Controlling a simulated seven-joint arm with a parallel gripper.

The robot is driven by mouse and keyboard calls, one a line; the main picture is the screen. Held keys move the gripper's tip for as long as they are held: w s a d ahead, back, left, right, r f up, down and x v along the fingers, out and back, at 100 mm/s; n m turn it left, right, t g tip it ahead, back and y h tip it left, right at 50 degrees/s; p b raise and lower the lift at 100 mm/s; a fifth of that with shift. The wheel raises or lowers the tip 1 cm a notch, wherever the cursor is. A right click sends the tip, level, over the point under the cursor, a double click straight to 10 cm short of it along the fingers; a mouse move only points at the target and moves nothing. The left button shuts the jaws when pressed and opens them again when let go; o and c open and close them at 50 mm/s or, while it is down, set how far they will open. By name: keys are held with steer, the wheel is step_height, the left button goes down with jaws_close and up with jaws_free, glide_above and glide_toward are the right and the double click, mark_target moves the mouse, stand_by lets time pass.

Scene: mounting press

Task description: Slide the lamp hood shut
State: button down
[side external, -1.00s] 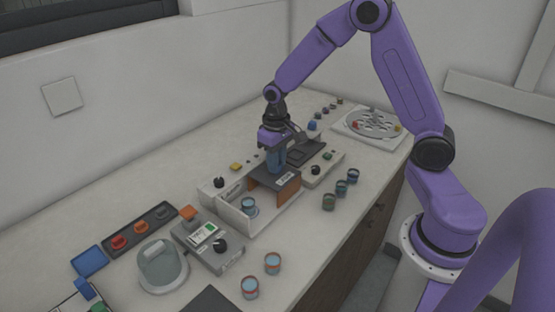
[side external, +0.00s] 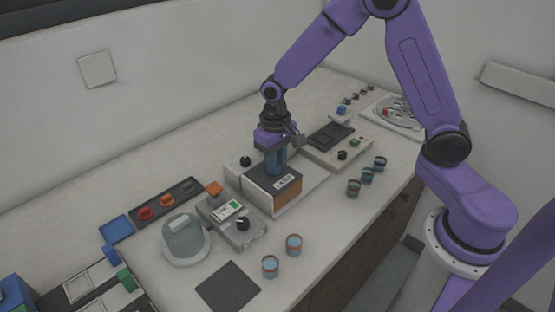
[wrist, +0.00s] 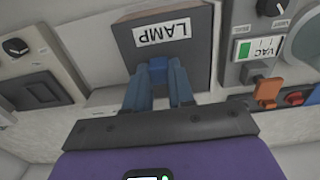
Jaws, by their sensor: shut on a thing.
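The lamp hood (side external: 287,194) is a dark-topped box with an orange-brown side and a white LAMP label. It sits over the left part of its pale lamp unit (side external: 312,182). The bare bed of the unit shows to the right of the hood. The hood also fills the upper middle of the wrist view (wrist: 198,62). My gripper (side external: 276,168) points down onto the hood top. In the wrist view my gripper (wrist: 158,76) has its blue fingers shut on a small blue handle on the hood. Whatever is under the hood is hidden.
Left of the hood is a grey control box (side external: 233,222) with a dial and green display. Behind it is a dark tray (side external: 165,199) of coloured knobs. Two cups (side external: 293,244) stand in front, and several more (side external: 354,188) at the right. A beige panel (side external: 341,148) lies beyond.

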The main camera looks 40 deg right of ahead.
steer(key=c, duration=1)
jaws_free()
steer(key=shift+a, duration=0.45)
steer(key=shift+o, duration=0.2)
steer(key=shift+d, duration=0.15)
step_height(320, 180, up, 18)
steer(key=shift+f, duration=0.25)
steer(key=s+d+f+n, duration=0.1)
steer(key=s+n, duration=0.3)
steer(key=s, duration=0.5)
steer(key=s+d+f+n, duration=0.1)
steer(key=s+f+n, duration=0.2)
steer(key=s, duration=0.6)
steer(key=s+d+f+n, duration=0.1)
steer(key=s+f+n, duration=0.2)
steer(key=s, duration=0.6)
steer(key=n, duration=0.2)
steer(key=shift+s+d+n, duration=0.15)
steer(key=shift+d+n, duration=0.15)
steer(key=shift+d, duration=0.1)
